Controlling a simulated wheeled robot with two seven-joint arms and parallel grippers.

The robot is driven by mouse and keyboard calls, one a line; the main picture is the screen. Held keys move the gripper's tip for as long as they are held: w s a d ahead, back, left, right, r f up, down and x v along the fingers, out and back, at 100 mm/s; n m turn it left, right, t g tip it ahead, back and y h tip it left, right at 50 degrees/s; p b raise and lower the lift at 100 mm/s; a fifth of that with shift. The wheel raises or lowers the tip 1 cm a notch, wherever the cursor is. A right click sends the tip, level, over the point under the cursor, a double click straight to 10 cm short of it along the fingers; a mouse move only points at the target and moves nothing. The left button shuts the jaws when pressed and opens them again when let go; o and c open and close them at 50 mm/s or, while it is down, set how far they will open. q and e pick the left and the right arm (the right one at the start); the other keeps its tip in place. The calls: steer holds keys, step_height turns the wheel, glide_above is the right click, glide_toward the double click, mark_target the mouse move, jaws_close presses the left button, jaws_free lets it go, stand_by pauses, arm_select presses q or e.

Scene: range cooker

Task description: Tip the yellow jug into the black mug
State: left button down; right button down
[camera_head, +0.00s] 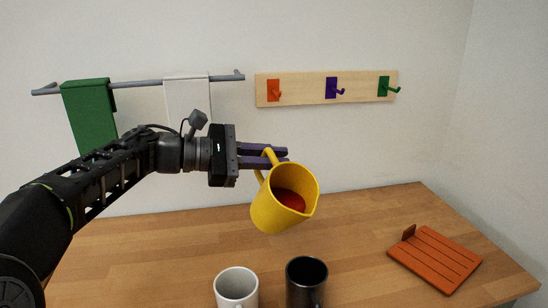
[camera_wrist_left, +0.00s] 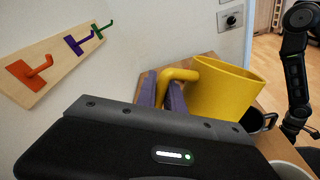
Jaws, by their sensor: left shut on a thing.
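The yellow jug (camera_head: 272,212) is held in the air above the wooden counter, tilted with its spout toward the right. Red contents show inside it. My left gripper (camera_head: 284,157) is shut on the jug's handle. The jug also shows in the left wrist view (camera_wrist_left: 225,92), with the gripper fingers (camera_wrist_left: 168,92) at its handle. The black mug (camera_head: 306,283) stands upright on the counter, below and slightly right of the jug, apart from it. Its lower part is cut off by the picture's edge. In the left wrist view the black mug (camera_wrist_left: 254,121) is partly hidden behind the jug.
A white mug (camera_head: 236,287) stands just left of the black mug. An orange slatted rack (camera_head: 436,258) lies at the right of the counter (camera_head: 362,220). A hook board (camera_head: 310,90) and a rail with green (camera_head: 89,115) and white cloths are on the wall.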

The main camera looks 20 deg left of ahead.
mark_target(269, 154)
arm_select(q)
steer(key=shift+d+r+b, duration=0.1)
steer(key=shift+b, duration=0.2)
stand_by(0.4)
steer(key=shift+s+d+r+m, duration=0.1)
steer(key=shift+s+m, duration=0.05)
steer(key=shift+m, duration=0.15)
steer(key=shift+b, duration=0.35)
steer(key=shift+d+r+m+y, duration=0.1)
steer(key=shift+r+m+y, duration=0.15)
steer(key=shift+m+y, duration=0.05)
steer(key=shift+s+d+b, duration=0.15)
steer(key=shift+b, duration=0.4)
steer(key=shift+m, duration=0.3)
steer(key=shift+s+d+r+b, duration=0.1)
steer(key=shift+s+d+b, duration=0.05)
steer(key=shift+b, duration=0.2)
steer(key=shift+r+y, duration=0.1)
steer(key=shift+y, duration=0.2)
steer(key=shift+s+d+r+m+b, duration=0.1)
steer(key=shift+s+d+m+b, duration=0.35)
steer(key=shift+m+b, duration=0.35)
stand_by(1.0)
